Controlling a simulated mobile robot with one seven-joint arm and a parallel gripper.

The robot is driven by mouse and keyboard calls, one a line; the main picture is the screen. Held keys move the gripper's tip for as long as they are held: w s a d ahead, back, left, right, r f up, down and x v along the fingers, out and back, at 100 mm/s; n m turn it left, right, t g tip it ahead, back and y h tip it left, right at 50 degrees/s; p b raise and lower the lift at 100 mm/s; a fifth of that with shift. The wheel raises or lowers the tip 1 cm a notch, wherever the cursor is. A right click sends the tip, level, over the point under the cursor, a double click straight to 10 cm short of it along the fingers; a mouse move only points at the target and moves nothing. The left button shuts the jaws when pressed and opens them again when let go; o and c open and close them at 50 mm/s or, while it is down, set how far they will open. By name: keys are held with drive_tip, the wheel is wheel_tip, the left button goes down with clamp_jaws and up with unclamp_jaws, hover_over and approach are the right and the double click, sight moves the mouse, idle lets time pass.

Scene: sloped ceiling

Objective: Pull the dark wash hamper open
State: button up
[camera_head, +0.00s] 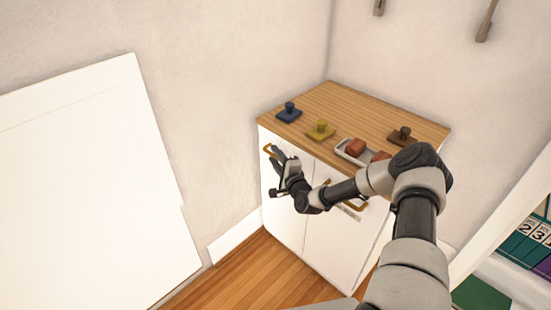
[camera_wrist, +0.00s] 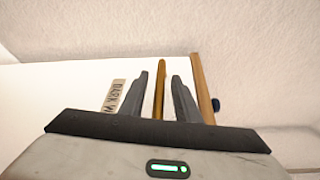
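The dark wash hamper is the left white front (camera_head: 282,205) of a low cabinet, and it looks shut. Its brass-coloured handle (camera_head: 267,149) is near the top left. In the wrist view the handle (camera_wrist: 159,88) stands between the two fingers of my gripper (camera_wrist: 160,76), with a gap on each side. My gripper (camera_head: 277,155) is open at the handle. A label (camera_wrist: 114,96) reading "DARK W" shows on the white front; one finger hides the rest of it.
The wooden top (camera_head: 330,98) carries a blue knobbed block (camera_head: 289,113), a yellow one (camera_head: 321,130), a brown one (camera_head: 402,137) and a white tray (camera_head: 343,154) with red-brown pieces. The right front has its own handle (camera_head: 356,206). Wooden floor (camera_head: 245,275) is clear at left.

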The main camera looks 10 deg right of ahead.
clamp_jaws()
drive_tip(key=s+a, duration=0.8)
drive_tip(key=a, duration=0.3)
drive_tip(key=s+a+p, duration=0.1)
drive_tip(key=s+a, duration=0.7)
drive_tip(key=a, duration=0.3)
drive_tip(key=shift+s+a, duration=0.15)
unclamp_jaws()
drive_tip(key=shift+s+p, duration=0.1)
drive_tip(key=shift+p, duration=0.2)
